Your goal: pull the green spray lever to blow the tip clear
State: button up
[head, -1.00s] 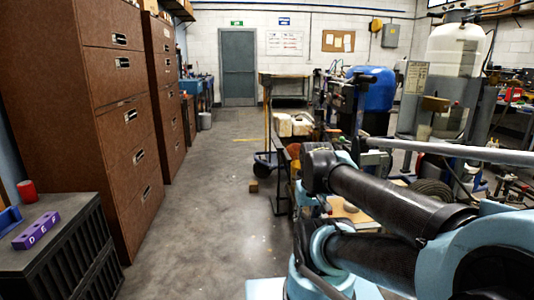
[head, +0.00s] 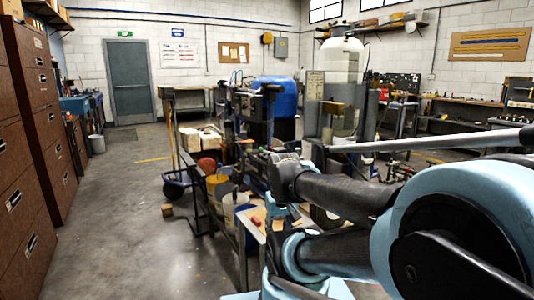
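I cannot make out the green spray lever or its tip in the head view. I cannot single out the line striper among the crowded equipment in the middle of the room. My arm fills the lower right and hides part of that equipment.
Brown drawer cabinets (head: 27,190) line the left side. Clear concrete floor (head: 125,230) runs to a grey door (head: 129,82). A small wooden block (head: 167,210) lies on the floor. A blue drum (head: 276,97) and a tall white-topped tank (head: 341,58) stand behind the cluttered equipment.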

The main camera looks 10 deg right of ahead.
aim_at(261, 149)
jog(key=k, duration=1.35)
jog(key=z, duration=0.05)
jog(key=i, duration=0.85)
jog(key=z, duration=0.45)
